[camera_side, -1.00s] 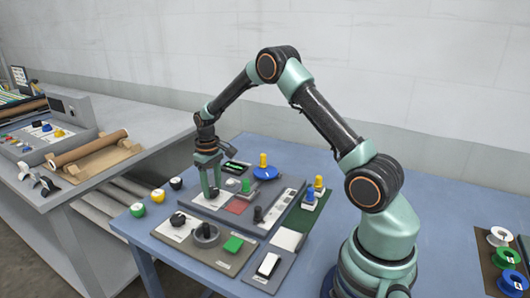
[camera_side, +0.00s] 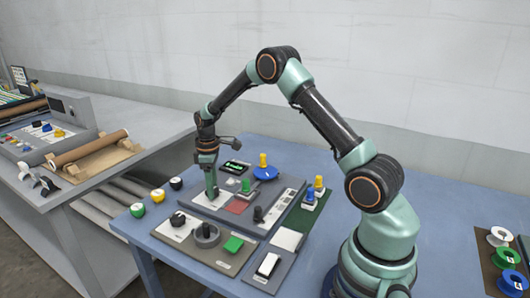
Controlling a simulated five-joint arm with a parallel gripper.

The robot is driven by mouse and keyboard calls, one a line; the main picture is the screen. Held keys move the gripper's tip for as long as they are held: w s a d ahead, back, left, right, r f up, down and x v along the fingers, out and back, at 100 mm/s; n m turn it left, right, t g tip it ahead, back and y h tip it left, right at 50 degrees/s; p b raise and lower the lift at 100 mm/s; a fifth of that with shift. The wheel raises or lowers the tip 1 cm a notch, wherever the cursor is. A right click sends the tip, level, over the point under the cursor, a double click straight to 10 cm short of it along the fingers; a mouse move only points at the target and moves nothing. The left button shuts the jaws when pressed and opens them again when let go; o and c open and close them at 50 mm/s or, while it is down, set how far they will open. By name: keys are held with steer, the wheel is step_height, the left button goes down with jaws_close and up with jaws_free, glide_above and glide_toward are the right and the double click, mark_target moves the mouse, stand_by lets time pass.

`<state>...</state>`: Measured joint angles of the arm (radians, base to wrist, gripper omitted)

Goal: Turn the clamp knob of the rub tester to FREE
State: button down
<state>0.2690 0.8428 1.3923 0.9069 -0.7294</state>
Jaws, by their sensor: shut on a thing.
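My gripper (camera_side: 211,190) points straight down over the left part of the grey rub tester panel (camera_side: 265,212). Its jaws are shut on a small dark knob, which I take to be the clamp knob (camera_side: 215,193), on a pale plate. The fingers hide most of the knob. The panel's marks are too small to read, so I cannot tell which position the knob points to.
A red pad (camera_side: 238,207), a green knob (camera_side: 246,186) and a black lever (camera_side: 258,214) are close on the right. A blue disc (camera_side: 266,174) with a yellow post stands behind.

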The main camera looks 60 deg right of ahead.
steer(key=shift+r, duration=0.1)
steer(key=shift+c, duration=1.5)
jaws_free()
step_height(320, 180, up, 12)
steer(key=shift+r, duration=0.1)
steer(key=s+a+r+m+t, duration=0.1)
steer(key=s+a+r, duration=0.3)
steer(key=r, duration=0.2)
steer(key=s+a+r+m+t, duration=0.1)
steer(key=s+a, duration=0.3)
steer(key=s, duration=0.4)
steer(key=s+a+r+m+t, duration=0.2)
steer(key=s+a+m+t, duration=0.1)
steer(key=s+a, duration=0.2)
steer(key=s, duration=0.2)
steer(key=shift+s+a+t, duration=0.15)
steer(key=shift+s+t, duration=0.15)
steer(key=shift+s, duration=0.1)
